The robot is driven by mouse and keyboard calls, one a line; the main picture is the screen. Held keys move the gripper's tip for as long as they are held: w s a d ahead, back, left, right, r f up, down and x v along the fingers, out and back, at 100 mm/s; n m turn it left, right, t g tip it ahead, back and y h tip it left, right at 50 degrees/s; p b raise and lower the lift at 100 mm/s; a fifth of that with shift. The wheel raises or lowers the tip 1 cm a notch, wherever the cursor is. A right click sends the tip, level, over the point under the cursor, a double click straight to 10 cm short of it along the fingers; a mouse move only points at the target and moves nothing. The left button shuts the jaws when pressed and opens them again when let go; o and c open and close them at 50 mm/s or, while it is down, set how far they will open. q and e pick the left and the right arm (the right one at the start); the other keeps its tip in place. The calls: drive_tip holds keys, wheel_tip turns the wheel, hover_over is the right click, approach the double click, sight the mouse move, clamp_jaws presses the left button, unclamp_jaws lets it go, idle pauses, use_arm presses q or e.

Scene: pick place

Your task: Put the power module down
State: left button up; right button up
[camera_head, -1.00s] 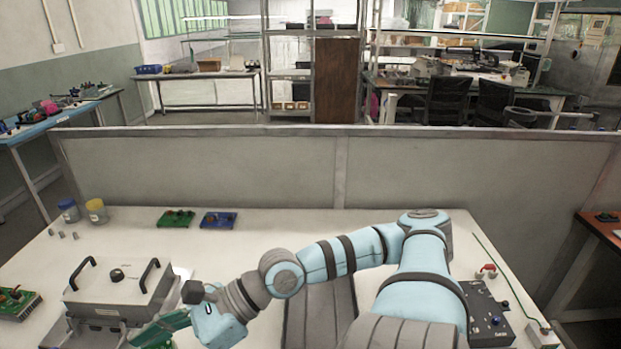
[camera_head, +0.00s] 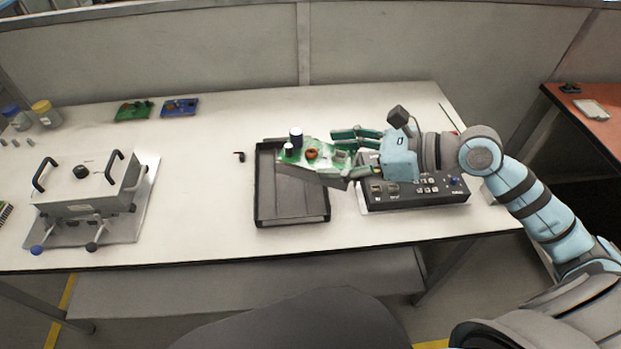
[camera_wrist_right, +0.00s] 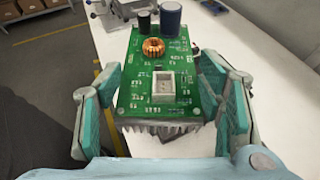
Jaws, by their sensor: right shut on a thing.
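The power module (camera_head: 312,156) is a green circuit board with a copper coil, dark cylinders and a finned metal underside. My right gripper (camera_head: 345,147) is shut on it and holds it above the right part of a black tray (camera_head: 265,215). In the right wrist view the power module (camera_wrist_right: 160,65) sits between the two teal fingers of the gripper (camera_wrist_right: 163,110), its cylinders pointing away from the wrist. The tray looks empty where it shows; its upper right part is hidden by the module. My left gripper is not in view.
A black control box (camera_head: 415,192) lies under my right gripper, right of the tray. A grey fixture with two handles (camera_head: 85,185) stands at the left. Green (camera_head: 133,111) and blue (camera_head: 180,107) boards lie at the back. The table between fixture and tray is mostly clear.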

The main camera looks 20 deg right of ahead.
use_arm(q)
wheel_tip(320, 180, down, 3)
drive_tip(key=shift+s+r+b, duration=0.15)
drive_tip(key=shift+b, duration=0.8)
use_arm(e)
hover_over(306, 199)
drive_tip(key=s+d, duration=0.2)
drive_tip(key=w+a+r, duration=0.1)
drive_tip(key=w+a, duration=0.1)
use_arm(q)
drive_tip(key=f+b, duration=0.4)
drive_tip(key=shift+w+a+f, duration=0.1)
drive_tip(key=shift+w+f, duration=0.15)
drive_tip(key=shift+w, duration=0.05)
use_arm(e)
wheel_tip(306, 199, down, 19)
drive_tip(key=shift+d+r, duration=0.1)
drive_tip(key=shift+r, duration=0.05)
use_arm(q)
drive_tip(key=shift+b, duration=0.3)
use_arm(e)
drive_tip(key=o, duration=1.4)
drive_tip(key=shift+n, duration=0.3)
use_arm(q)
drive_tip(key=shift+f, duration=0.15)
